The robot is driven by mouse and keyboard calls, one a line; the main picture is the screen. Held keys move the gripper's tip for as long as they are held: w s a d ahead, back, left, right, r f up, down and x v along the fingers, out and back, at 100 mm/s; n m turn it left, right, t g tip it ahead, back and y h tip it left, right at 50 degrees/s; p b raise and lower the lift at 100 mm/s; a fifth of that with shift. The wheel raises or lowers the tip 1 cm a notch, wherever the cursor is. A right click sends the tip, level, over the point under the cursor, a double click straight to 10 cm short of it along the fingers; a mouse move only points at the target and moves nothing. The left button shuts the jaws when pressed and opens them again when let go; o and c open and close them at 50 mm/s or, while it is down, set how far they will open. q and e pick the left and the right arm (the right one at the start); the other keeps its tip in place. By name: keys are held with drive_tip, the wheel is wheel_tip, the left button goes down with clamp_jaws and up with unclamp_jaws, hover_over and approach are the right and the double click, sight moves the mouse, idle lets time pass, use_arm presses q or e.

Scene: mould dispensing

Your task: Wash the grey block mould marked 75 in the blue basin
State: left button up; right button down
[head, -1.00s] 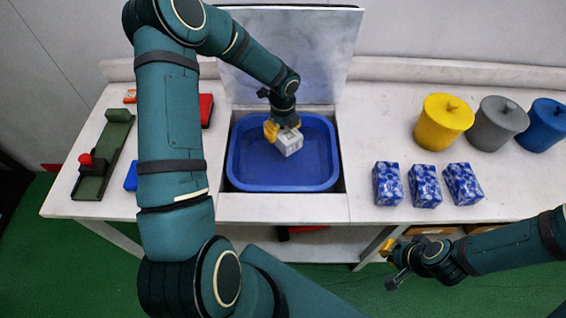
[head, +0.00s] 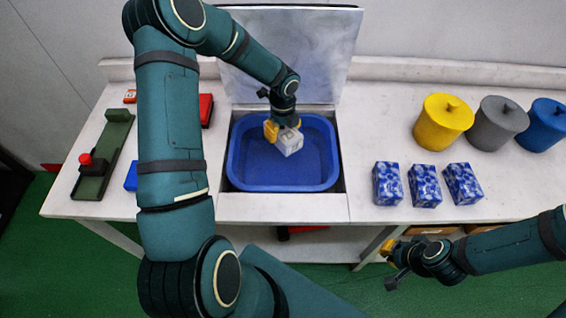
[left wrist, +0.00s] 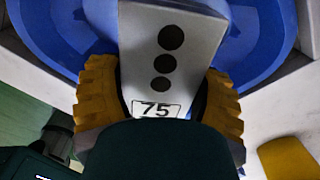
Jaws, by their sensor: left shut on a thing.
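The grey block mould (head: 290,142) is held over the blue basin (head: 262,186), within its rim in the head view. In the left wrist view the mould (left wrist: 195,45) shows a plate reading 75 and three dark round marks in a row. My left gripper (head: 282,131) is shut on the mould, with a yellow finger on each side of it; the fingers also show in the left wrist view (left wrist: 160,105). The basin (left wrist: 52,30) lies beyond the mould there. I cannot tell whether the mould touches the basin floor. My right gripper (head: 388,262) is low, in front of the bench; its jaw state is unclear.
Right of the basin stand several patterned blue blocks (head: 425,186). Behind them are yellow (head: 443,124), grey (head: 497,125) and blue (head: 543,126) lidded pots. A green fixture with a red knob (head: 98,160) lies at the left. A raised panel (head: 300,50) stands behind the basin.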

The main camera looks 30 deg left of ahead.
sight(285, 130)
use_arm(q)
drive_tip(key=shift+r, duration=0.1)
idle(0.3)
drive_tip(key=shift+r+p, duration=1.65)
drive_tip(key=shift+r, duration=0.4)
drive_tip(key=shift+f, duration=0.1)
drive_tip(key=shift+d+f+n+b, duration=0.15)
drive_tip(key=shift+d+n+b, duration=0.2)
drive_tip(key=shift+d+n, duration=0.05)
drive_tip(key=s+d+n+b, duration=0.1)
drive_tip(key=d+n, duration=0.1)
drive_tip(key=n, duration=0.1)
drive_tip(key=s+d+f+n+b, duration=0.1)
drive_tip(key=d+n, duration=0.1)
drive_tip(key=n, duration=0.1)
drive_tip(key=s+d+f+n+b, duration=0.1)
drive_tip(key=d+n+b, duration=0.1)
drive_tip(key=n, duration=0.1)
drive_tip(key=shift+d+n, duration=0.35)
drive_tip(key=shift+n, duration=0.05)
drive_tip(key=s+d+f+n+b, duration=0.2)
drive_tip(key=s+d+n+b, duration=0.2)
drive_tip(key=n, duration=0.7)
drive_tip(key=shift+s+d+n, duration=0.3)
drive_tip(key=shift+d, duration=1)
